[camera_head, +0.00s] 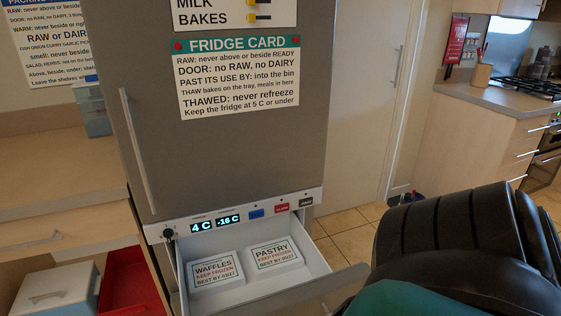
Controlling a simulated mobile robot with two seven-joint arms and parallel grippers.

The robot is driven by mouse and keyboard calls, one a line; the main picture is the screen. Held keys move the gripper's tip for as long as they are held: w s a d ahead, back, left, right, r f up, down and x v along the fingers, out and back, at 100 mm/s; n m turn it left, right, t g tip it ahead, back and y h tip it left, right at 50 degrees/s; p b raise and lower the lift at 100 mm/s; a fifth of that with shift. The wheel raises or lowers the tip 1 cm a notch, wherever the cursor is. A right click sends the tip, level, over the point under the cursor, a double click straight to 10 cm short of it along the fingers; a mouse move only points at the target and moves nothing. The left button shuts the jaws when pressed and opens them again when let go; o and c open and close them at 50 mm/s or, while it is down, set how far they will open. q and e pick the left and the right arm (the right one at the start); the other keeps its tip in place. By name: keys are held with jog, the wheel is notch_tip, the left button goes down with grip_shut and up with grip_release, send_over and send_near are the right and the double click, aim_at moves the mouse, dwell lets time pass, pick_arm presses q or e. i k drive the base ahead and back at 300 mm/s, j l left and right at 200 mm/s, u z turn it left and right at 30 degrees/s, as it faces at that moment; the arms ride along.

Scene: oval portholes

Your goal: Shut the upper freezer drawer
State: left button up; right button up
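The upper freezer drawer (325,288) is pulled out below the fridge's control panel. Inside it lie a waffles box (216,270) on the left and a pastry box (274,256) on the right, both labelled keep frozen. The drawer's front runs off the bottom of the view and its right end meets my dark arm, which covers the lower right. I cannot tell whether the arm touches the drawer. Neither of my grippers shows in this view.
The grey fridge door (235,150) above is shut, with a long vertical handle (138,150). The control panel (236,219) reads 4 C and -16 C. A red bin (130,282) and a white-lidded box (55,290) stand at the left.

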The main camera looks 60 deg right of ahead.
aim_at(313, 289)
jog(key=z, duration=1.7)
jog(key=k+u, duration=0.15)
jog(key=u, duration=0.35)
